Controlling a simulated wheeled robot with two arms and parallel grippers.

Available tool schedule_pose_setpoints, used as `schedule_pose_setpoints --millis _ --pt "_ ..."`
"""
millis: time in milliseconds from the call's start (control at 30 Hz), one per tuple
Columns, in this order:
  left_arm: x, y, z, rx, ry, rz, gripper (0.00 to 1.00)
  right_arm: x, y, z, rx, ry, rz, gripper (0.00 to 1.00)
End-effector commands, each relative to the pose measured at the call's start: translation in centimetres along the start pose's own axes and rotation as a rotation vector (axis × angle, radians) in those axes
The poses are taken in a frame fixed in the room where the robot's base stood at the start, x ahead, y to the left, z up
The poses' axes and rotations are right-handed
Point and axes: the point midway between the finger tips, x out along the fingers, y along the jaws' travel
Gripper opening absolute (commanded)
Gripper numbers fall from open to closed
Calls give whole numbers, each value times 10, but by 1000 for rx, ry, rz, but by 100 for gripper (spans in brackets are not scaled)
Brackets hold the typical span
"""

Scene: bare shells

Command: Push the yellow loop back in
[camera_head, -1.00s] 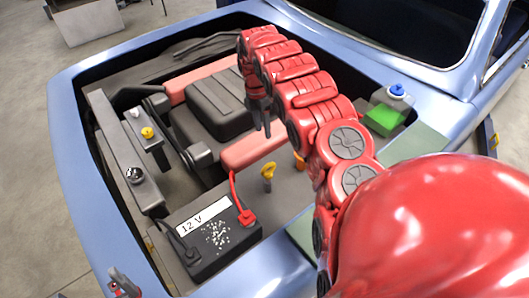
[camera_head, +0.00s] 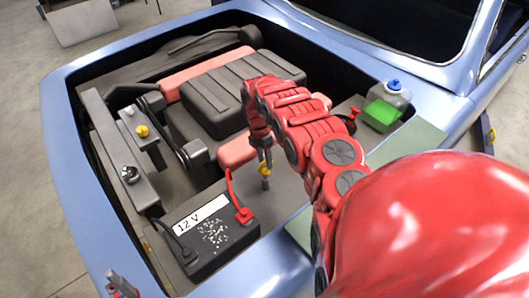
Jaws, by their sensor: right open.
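The yellow loop (camera_head: 265,170) stands on a short dark stem beside the battery, in the middle of the engine bay. My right gripper (camera_head: 265,158) points down at it, open, with its fingertips at the top of the loop. I cannot tell whether the fingers touch it or are around it. The lower end of the stem shows just under the loop. At the lower left edge, a small grey and red part that looks like my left gripper (camera_head: 120,284) shows; its jaws are unclear.
The battery (camera_head: 208,238), with a red clamp and cable, stands left of the loop. A black engine cover (camera_head: 210,92) and red covers lie behind. A yellow cap (camera_head: 142,131) is at left. A bottle with a blue cap (camera_head: 394,86) stands at right. The blue car body (camera_head: 75,190) rims the bay.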

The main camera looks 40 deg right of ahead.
Motion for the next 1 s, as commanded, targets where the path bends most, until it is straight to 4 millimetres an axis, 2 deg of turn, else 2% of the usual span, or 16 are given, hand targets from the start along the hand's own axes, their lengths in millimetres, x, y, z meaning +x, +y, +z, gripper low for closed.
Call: schedule_pose_setpoints --millis 100,133,400,1000 --pt "0 0 0 0 0 0 100 0 0 0 0 0 0 51" --pt "0 0 0 0 0 0 100 0 0 0 0 0 0 48" --pt "0 0 0 0 0 0 100 0 0 0 0 0 -1 0" --pt "0 0 0 0 0 0 100 0 0 0 1 1 -1 0"
